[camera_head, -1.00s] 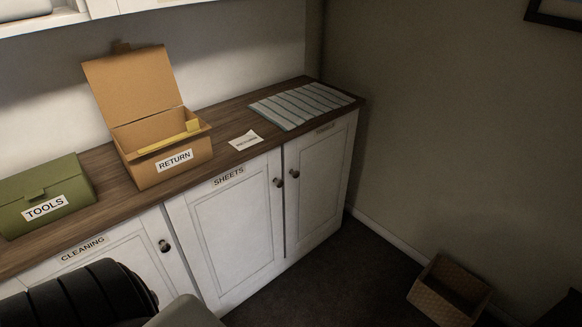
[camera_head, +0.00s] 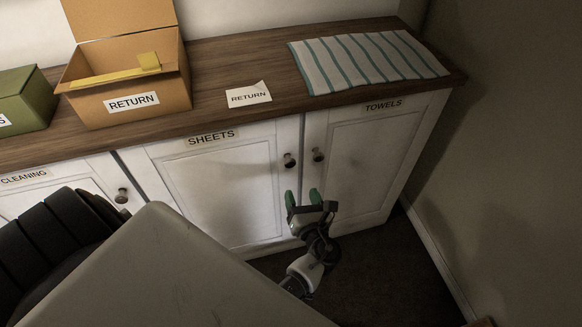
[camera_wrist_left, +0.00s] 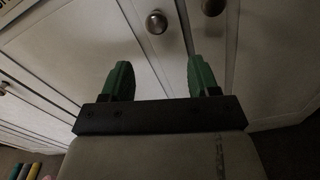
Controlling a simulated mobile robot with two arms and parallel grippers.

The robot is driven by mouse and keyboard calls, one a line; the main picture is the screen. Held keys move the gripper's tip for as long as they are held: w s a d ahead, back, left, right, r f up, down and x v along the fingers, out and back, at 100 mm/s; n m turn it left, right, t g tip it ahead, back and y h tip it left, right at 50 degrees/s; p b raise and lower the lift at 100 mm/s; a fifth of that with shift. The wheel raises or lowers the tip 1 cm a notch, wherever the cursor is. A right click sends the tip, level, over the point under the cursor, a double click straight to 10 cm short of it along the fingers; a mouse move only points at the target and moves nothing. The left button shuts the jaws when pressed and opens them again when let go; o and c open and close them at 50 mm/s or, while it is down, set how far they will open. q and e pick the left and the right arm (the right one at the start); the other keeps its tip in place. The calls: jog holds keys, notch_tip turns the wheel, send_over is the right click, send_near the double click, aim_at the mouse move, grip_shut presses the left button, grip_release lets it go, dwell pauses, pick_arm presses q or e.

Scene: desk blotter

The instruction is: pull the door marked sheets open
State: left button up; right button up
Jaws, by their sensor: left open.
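The door marked SHEETS (camera_head: 215,190) is white and looks shut, with its label at the top. Its round dark knob (camera_head: 290,160) is at the upper right edge, and it also shows in the left wrist view (camera_wrist_left: 156,22). My left gripper (camera_head: 304,198) is open and empty, its green fingers pointing up toward the knobs from below. In the left wrist view the knob lies beyond the fingertips (camera_wrist_left: 158,75), between the two fingers' lines and apart from them. My right gripper is not in view.
The TOWELS door (camera_head: 370,160) is beside it, its knob (camera_head: 318,155) close to the SHEETS knob. The CLEANING door knob (camera_head: 121,196) is at the left. On the counter (camera_head: 215,95) are a RETURN box (camera_head: 130,104), a RETURN card (camera_head: 248,96) and a striped cloth (camera_head: 368,60).

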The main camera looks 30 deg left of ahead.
aim_at(291, 166)
pick_arm(q)
jog(key=x, duration=0.3)
jog(key=b+x, duration=0.1)
jog(key=x, duration=0.2)
jog(key=b+x, duration=0.1)
jog(key=x, duration=0.2)
jog(key=shift+w+a+r, duration=0.2)
jog(key=shift+a+r, duration=0.15)
jog(key=shift+w+a, duration=0.25)
jog(key=shift+a, duration=0.1)
jog(key=shift+c, duration=0.2)
grip_shut()
jog(key=shift+d, duration=0.1)
